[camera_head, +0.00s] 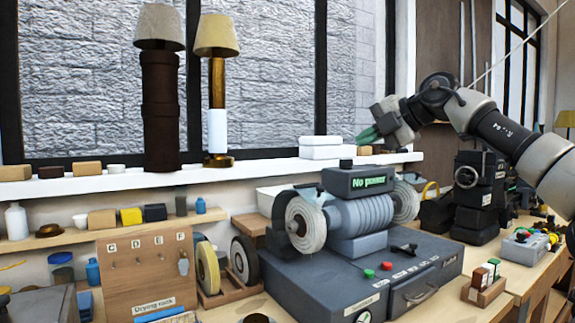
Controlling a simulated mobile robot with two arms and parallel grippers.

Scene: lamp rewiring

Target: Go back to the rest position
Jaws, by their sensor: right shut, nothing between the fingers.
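My right arm comes in from the right edge, and my right gripper (371,135) hangs in the air in front of the window sill, pointing left. Its greenish fingertips are together with nothing between them. It is above and right of the bench grinder's "No power" sign (358,181) and touches nothing that I can make out. My left gripper is not in view.
A grey grinder (360,217) with two wheels stands on the bench below. Two lamps, one dark (160,110) and one brass (217,95), stand on the white sill (110,183). A wooden drying rack (120,290) is at lower left. Air left of the gripper is clear.

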